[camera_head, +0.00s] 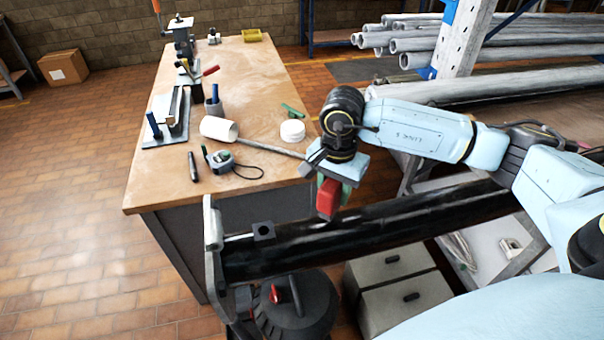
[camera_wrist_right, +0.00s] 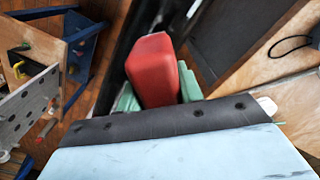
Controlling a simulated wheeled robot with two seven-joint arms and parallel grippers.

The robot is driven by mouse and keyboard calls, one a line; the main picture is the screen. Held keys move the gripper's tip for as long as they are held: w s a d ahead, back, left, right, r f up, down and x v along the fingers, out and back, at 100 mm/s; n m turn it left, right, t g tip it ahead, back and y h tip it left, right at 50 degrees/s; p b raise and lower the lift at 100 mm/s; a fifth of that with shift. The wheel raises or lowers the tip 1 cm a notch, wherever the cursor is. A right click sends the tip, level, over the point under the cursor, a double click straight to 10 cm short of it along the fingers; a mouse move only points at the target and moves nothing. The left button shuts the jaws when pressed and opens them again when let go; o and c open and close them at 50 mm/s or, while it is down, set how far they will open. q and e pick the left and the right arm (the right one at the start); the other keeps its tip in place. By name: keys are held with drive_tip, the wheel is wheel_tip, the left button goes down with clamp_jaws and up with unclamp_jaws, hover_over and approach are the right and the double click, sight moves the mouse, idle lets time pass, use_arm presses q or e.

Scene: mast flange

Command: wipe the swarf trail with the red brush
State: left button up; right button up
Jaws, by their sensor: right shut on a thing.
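My right gripper (camera_head: 336,184) is shut on the red brush (camera_head: 328,198), with the brush hanging down between its greenish fingers. The wrist view shows the brush's red body (camera_wrist_right: 154,70) between the two fingers. The brush is in front of the bench's right edge, over or just beside the black mast tube (camera_head: 400,226); I cannot tell whether it touches the tube. The tube runs to a grey flange plate (camera_head: 213,240) at its left end. I cannot make out a swarf trail in either view. My left gripper is not in view.
Grey drawer boxes (camera_head: 403,292) and a dark round canister (camera_head: 297,307) stand below the tube.

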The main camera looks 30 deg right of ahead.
drive_tip(key=shift+r, duration=0.6)
drive_tip(key=shift+w+r+p, duration=0.1)
drive_tip(key=shift+r+p, duration=0.25)
drive_tip(key=shift+p, duration=0.05)
wheel_tip(320, 180, up, 2)
drive_tip(key=shift+p, duration=0.5)
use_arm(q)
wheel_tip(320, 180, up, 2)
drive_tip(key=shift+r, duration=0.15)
use_arm(e)
drive_tip(key=shift+r, duration=0.3)
